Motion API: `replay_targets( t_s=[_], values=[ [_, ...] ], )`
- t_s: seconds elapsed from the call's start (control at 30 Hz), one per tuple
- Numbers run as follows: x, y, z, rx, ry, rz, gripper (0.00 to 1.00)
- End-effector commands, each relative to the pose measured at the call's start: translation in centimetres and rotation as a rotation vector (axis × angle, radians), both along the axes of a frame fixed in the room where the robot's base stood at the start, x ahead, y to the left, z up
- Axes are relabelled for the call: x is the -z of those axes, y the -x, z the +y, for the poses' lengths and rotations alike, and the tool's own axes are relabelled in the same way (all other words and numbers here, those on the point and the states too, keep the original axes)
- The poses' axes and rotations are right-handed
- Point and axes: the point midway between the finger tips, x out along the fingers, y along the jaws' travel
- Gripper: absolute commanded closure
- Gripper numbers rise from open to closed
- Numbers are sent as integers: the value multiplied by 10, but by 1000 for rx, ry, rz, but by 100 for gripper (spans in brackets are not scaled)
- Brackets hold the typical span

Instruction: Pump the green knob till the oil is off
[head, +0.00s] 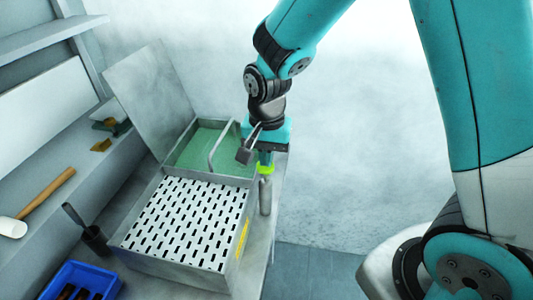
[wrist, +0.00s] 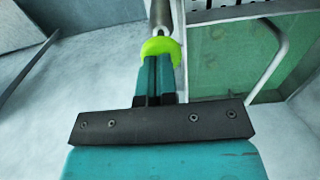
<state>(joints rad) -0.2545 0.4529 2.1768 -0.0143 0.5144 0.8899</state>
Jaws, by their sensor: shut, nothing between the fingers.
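The green knob (head: 265,169) tops a grey upright cylinder (head: 265,196) at the right side of the wash box. In the wrist view the bright green knob (wrist: 160,47) sits right at the tips of my gripper (wrist: 157,62). My gripper (head: 265,158) points down over the knob, its fingers shut together with nothing between them. The fingertips appear to touch the knob's top. The box has a green liquid basin (head: 195,148) at the back and a white slotted tray (head: 187,222) in front. I cannot make out any oil or oily part.
A bent grey pipe (head: 213,148) rises over the basin close to my gripper. A raised lid (head: 150,95) stands behind. A blue bin (head: 80,283), a dark cup with a brush (head: 95,238) and a mallet (head: 45,202) are at left.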

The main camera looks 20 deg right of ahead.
Motion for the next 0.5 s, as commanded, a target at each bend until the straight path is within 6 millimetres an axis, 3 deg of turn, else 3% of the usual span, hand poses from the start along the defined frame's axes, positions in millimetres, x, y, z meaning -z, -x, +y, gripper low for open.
replay_targets(
  t_s=[0.17, 0.4, 0.5],
  values=[
    [1, 0, 0, 0, 0, 0, 100],
    [30, 0, 0, 0, 0, 1, 100],
    [30, 0, 0, 0, 0, 1, 100]
  ],
)
